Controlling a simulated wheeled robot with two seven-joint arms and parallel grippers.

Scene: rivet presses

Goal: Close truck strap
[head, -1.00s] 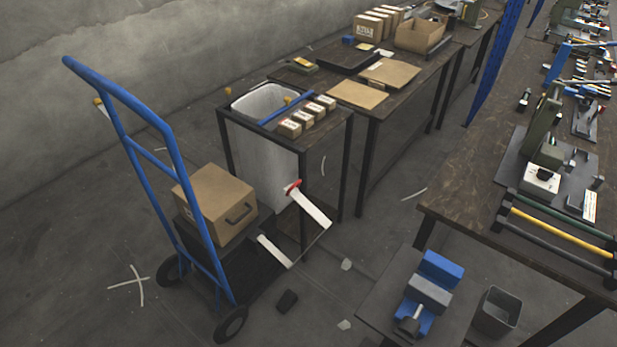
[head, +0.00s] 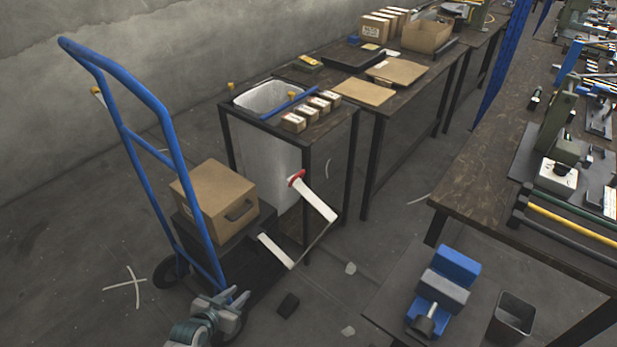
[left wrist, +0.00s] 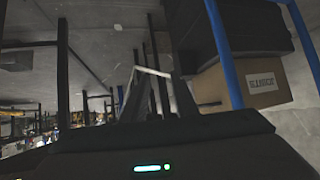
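The blue hand truck (head: 160,115) stands at left, tilted back. It carries a cardboard box (head: 212,198) on a dark crate (head: 262,222). The truck strap shows as a white piece (head: 318,203) with a red part (head: 297,178) and a second white piece (head: 275,250), both sticking out to the right of the load. A thin line links their outer ends. My left gripper (head: 234,297) is low by the truck's near wheel, apart from the strap, and looks open and empty. The left wrist view shows the pale strap (left wrist: 152,71) beyond the fingers. My right gripper is out of view.
A dark table with a white bin (head: 270,97) and small boxes (head: 308,110) stands just behind the strap. A small dark block (head: 288,304) lies on the floor. A low bench with a blue vise (head: 455,265) and a dark bin (head: 512,315) are at right.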

